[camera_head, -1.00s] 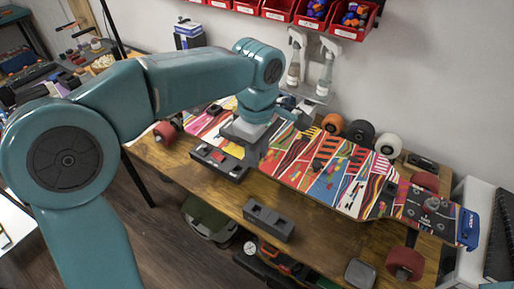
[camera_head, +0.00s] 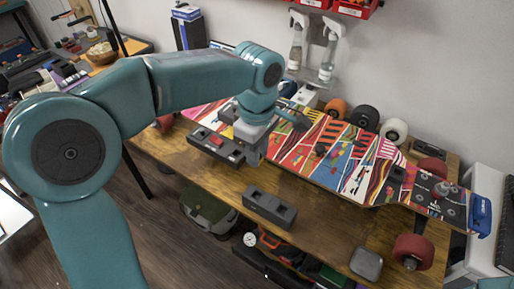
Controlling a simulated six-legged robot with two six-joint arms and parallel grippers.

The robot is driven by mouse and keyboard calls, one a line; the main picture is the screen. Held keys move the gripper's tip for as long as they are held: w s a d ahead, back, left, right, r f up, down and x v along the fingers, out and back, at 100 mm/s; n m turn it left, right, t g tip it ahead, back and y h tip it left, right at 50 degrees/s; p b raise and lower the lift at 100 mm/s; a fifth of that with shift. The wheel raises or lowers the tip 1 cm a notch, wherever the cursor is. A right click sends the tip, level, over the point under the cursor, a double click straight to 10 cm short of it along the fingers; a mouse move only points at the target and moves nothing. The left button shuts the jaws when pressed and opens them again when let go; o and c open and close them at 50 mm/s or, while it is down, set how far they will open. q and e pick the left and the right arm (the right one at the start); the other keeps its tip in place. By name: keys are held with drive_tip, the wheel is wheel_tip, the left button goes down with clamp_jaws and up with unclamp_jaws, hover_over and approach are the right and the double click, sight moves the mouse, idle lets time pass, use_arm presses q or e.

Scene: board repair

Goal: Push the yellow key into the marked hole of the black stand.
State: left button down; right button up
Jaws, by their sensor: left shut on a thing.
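My left gripper (camera_head: 254,150) points down at the skateboard's near edge, just right of a long black block with a red mark (camera_head: 216,146), which appears to be the black stand. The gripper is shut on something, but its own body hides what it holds. I cannot make out the yellow key anywhere. I cannot tell whether the gripper touches the block or which hole is the marked one. My right gripper is not in view.
A colourful skateboard (camera_head: 345,160) lies across the wooden table (camera_head: 325,232). A dark grey block with recesses (camera_head: 270,209) sits at the table's front edge, and a small grey tin (camera_head: 366,263) lies to its right. Loose wheels (camera_head: 363,117) and spray bottles (camera_head: 329,50) stand behind.

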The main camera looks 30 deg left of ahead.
use_arm(q)
drive_tip(key=shift+f+b, duration=3.9)
drive_tip(key=shift+f, duration=1.6)
drive_tip(key=shift+f+b, duration=1.15)
drive_tip(key=shift+f, duration=0.5)
drive_tip(key=c, duration=0.6)
unclamp_jaws()
drive_tip(key=shift+r, duration=0.1)
drive_tip(key=shift+r+p, duration=1.45)
drive_tip(key=shift+r, duration=0.05)
